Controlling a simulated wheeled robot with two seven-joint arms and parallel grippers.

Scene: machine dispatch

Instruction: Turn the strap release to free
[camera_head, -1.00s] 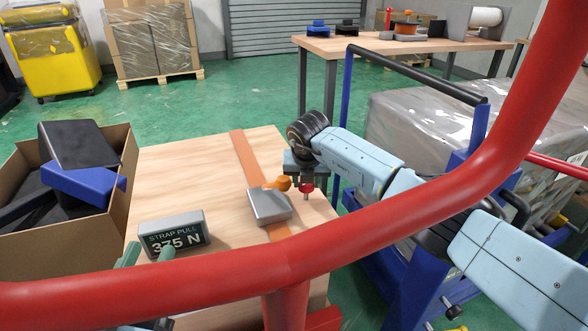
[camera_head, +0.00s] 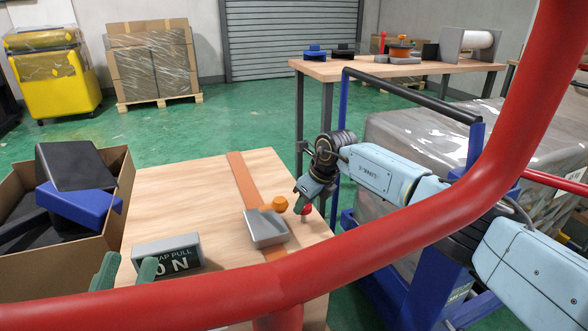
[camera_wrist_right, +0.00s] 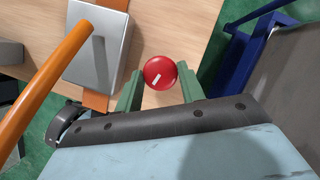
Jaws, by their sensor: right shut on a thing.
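The strap release appears to be a red round knob (camera_head: 306,210) with a white mark, at the right side of the wooden table top. It also shows in the right wrist view (camera_wrist_right: 160,72), the mark slanting. My right gripper (camera_head: 303,194) is shut on this knob, its green fingertips (camera_wrist_right: 160,90) on either side. Beside it, a grey buckle block (camera_head: 266,229) with an orange lever (camera_head: 276,204) sits on an orange strap (camera_head: 243,180). My left gripper (camera_head: 126,270) has its two green fingers apart, in front of the strap-pull display (camera_head: 181,245), partly hiding its reading, which ends in "0 N".
My view is crossed by a thick red rail (camera_head: 390,253). An open cardboard box (camera_head: 107,240) with black and blue items stands left of the table (camera_head: 190,190). A blue cart (camera_head: 432,250) with a wrapped load stands at right. The table's middle is clear.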

